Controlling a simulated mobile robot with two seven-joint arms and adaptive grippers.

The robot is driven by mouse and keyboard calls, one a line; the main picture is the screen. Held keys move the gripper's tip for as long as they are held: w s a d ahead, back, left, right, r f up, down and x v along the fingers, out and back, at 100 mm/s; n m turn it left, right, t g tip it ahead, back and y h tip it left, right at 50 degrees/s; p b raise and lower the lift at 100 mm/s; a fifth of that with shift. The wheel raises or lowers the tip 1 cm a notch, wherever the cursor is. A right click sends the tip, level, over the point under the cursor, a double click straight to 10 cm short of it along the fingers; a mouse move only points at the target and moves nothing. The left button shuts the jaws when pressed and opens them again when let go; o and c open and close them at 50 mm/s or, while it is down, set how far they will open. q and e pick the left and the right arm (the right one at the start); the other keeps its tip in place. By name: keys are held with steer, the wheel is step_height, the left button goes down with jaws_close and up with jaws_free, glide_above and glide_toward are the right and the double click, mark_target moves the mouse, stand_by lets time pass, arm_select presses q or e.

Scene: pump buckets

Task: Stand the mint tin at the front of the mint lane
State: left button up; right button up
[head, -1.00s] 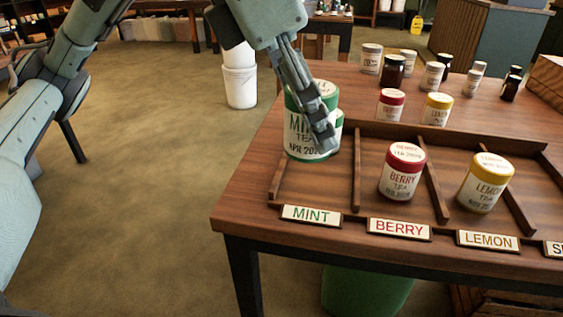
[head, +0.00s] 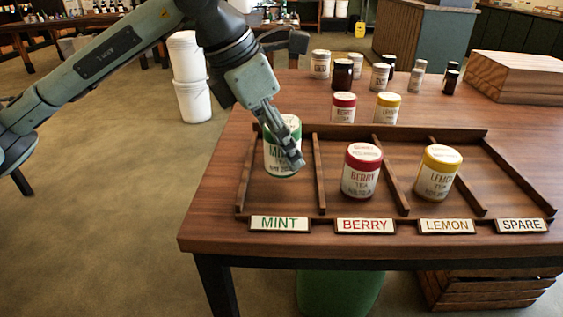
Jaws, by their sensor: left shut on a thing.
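The mint tin (head: 274,158), white with a green lid and green lettering, is upright in my left gripper (head: 288,148). The fingers cover its right front side and part of its label. It shows between the mint lane's left wall (head: 246,178) and the first divider (head: 319,175), behind the MINT label (head: 279,224). Bare lane floor shows between the tin and the front. I cannot tell if its base touches the wood. The berry tin (head: 361,172) stands in the berry lane, to the right. My right gripper is out of view.
The lemon tin (head: 438,173) stands in the lemon lane; the spare lane (head: 497,190) is empty. A red-lidded tin (head: 343,108) and a yellow-lidded tin (head: 387,109) stand behind the rack. Several jars and a wooden box (head: 527,77) are at the back.

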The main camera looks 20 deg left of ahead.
mark_target(281, 165)
arm_select(q)
steer(key=shift+f, duration=2)
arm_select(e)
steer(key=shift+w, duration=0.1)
arm_select(q)
steer(key=shift+f, duration=0.1)
steer(key=o, duration=1.3)
steer(key=shift+c, duration=0.2)
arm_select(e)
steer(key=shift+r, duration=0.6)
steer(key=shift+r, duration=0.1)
